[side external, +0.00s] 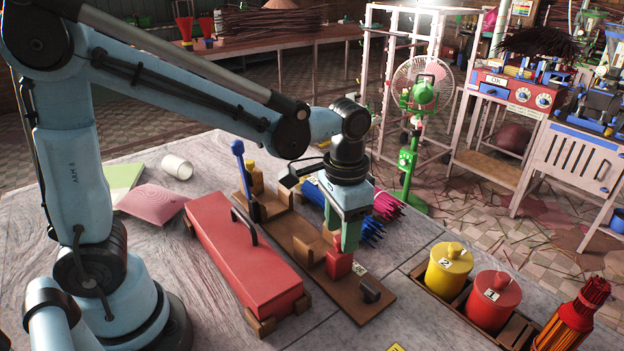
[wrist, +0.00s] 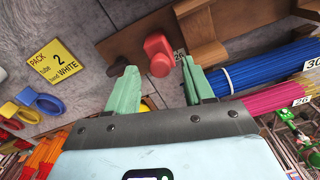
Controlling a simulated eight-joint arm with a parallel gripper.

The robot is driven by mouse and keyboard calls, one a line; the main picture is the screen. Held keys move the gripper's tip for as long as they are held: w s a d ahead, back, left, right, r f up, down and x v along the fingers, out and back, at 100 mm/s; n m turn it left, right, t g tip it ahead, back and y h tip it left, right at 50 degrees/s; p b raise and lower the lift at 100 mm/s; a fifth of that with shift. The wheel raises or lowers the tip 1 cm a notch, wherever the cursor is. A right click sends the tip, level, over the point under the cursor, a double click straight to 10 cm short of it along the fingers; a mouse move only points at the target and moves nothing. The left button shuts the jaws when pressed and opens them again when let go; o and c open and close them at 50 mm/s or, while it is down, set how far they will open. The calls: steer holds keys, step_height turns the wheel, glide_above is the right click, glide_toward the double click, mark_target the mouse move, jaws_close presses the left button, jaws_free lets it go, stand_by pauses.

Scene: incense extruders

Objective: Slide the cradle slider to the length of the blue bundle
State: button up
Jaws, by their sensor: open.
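The cradle is a brown wooden board (side external: 298,238) with upright wooden blocks. Its red slider (side external: 339,264) stands toward the near right end, beside a small number tag. In the wrist view the red slider (wrist: 158,52) shows as a rounded knob between my fingertips. My gripper (side external: 346,240) is open, pointing down over the slider; in the wrist view its green fingers (wrist: 157,66) are spread either side of the knob, with contact unclear. The blue bundle (side external: 371,231) lies behind the cradle, partly hidden by my gripper. It also shows in the wrist view (wrist: 262,76).
A long red box (side external: 240,260) with a black handle lies left of the cradle. A pink bundle (side external: 388,205) lies beyond the blue one. Yellow (side external: 449,270) and red (side external: 493,302) lidded pots stand at right. A yellow card (wrist: 57,62) reads "PACK tube 2 band WHITE".

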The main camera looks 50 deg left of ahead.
steer(key=shift+f, duration=0.45)
jaws_close()
